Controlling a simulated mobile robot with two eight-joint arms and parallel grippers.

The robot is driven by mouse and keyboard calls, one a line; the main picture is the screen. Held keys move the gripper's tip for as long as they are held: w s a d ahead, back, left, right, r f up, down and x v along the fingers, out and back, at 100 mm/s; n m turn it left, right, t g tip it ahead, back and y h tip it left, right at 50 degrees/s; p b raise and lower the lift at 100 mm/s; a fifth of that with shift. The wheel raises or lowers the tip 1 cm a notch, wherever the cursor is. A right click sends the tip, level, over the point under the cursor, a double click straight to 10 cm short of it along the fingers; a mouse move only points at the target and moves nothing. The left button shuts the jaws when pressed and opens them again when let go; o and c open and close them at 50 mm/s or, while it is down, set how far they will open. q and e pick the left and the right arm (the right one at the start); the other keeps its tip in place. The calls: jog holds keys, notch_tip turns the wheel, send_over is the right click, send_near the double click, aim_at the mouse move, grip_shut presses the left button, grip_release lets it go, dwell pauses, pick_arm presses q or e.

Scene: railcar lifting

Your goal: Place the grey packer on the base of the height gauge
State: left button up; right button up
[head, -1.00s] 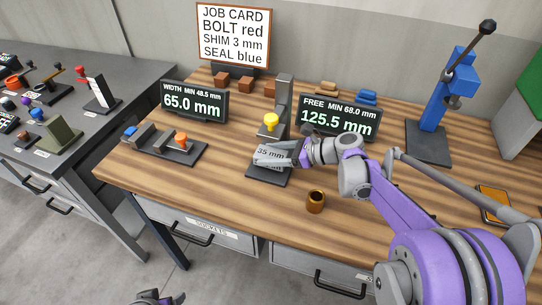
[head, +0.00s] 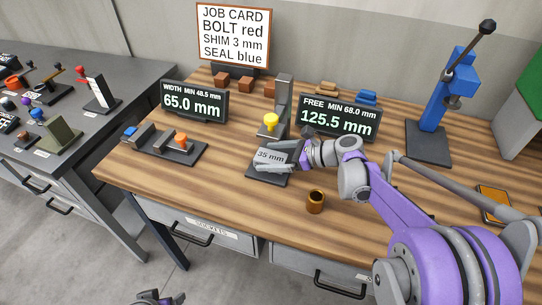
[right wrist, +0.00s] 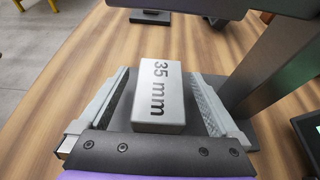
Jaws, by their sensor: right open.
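The grey packer (head: 270,156), marked 35 mm, lies flat on the dark base (head: 262,179) of the height gauge, in front of its grey column (head: 284,98) and yellow knob (head: 270,120). My right gripper (head: 261,158) is open, with its fingers on either side of the packer. In the right wrist view the packer (right wrist: 160,96) sits between the spread fingers, with gaps showing on both sides. Part of my left gripper (head: 150,298) shows at the bottom edge of the head view, too cut off to read.
The 125.5 mm display (head: 339,118) stands close behind my right gripper. A brown cup-like part (head: 315,202) stands near the front edge. The width gauge (head: 166,142) is to the left, and a blue press (head: 438,95) is at the right. Bare wood lies left of the base.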

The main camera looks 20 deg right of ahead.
jog(key=v, duration=1.1)
jog(key=shift+s+d+r, duration=0.15)
jog(key=shift+s+d, duration=0.05)
jog(key=shift+d, duration=0.15)
